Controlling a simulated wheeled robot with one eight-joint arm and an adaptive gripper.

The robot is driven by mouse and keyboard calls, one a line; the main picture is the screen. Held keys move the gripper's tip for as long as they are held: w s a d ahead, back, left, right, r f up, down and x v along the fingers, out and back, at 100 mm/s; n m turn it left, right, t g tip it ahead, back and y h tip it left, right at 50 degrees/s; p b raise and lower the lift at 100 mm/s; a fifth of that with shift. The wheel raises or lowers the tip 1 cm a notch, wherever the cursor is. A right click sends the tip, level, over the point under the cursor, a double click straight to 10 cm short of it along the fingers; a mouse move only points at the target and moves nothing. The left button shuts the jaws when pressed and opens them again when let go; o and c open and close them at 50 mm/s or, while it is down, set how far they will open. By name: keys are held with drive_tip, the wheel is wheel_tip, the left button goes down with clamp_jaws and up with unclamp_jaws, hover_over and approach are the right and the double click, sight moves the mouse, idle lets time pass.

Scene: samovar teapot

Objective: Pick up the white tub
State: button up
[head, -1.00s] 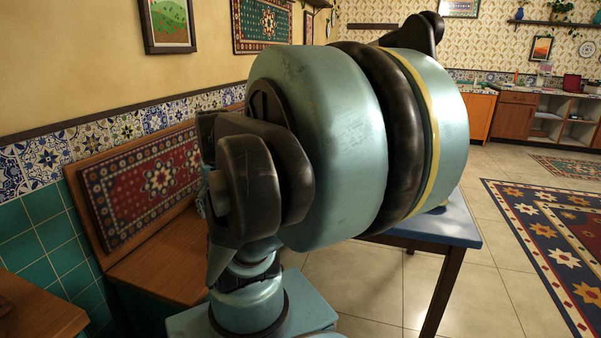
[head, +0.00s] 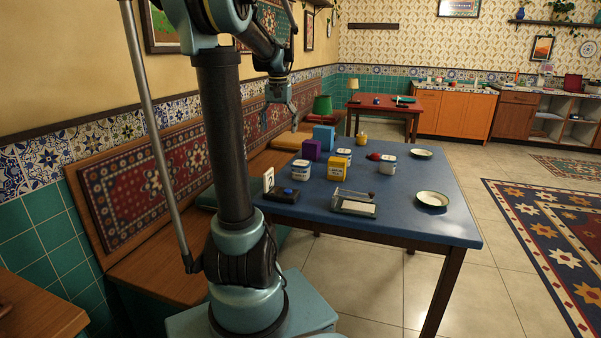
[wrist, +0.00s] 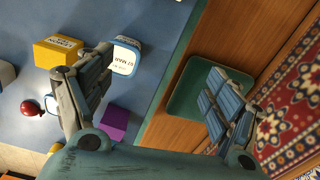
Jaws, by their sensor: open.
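Several white tubs with dark lettering stand on the blue table (head: 415,222) in the head view. One white tub (head: 300,169) is at the near left, one (head: 344,156) stands behind the yellow box, and one (head: 388,163) is farther right. My gripper (head: 279,118) points down, open and empty, above the bench side left of the table. In the wrist view my gripper (wrist: 158,64) has its fingers wide apart. A white tub (wrist: 125,57) shows just beside the left finger, which partly covers it; I cannot tell which tub it is.
A yellow box (head: 339,169), purple box (head: 311,150), light blue box (head: 323,136) and red item (head: 374,157) crowd the tubs. A glass-sided tray (head: 354,203) and dark box (head: 281,195) are nearer. Bowls (head: 432,200) stand right.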

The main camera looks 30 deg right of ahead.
drive_tip(key=w+d+m, duration=0.1)
drive_tip(key=d+m, duration=0.1)
drive_tip(key=d, duration=0.7)
hover_over(301, 162)
drive_tip(key=f, duration=1.1)
drive_tip(key=shift+w+a+f, duration=0.15)
drive_tip(key=shift+w+f, duration=0.1)
drive_tip(key=shift+s+f, duration=0.15)
drive_tip(key=shift+f, duration=1.25)
drive_tip(key=shift+s+f, duration=0.15)
drive_tip(key=shift+f, duration=1.2)
drive_tip(key=c, duration=1.2)
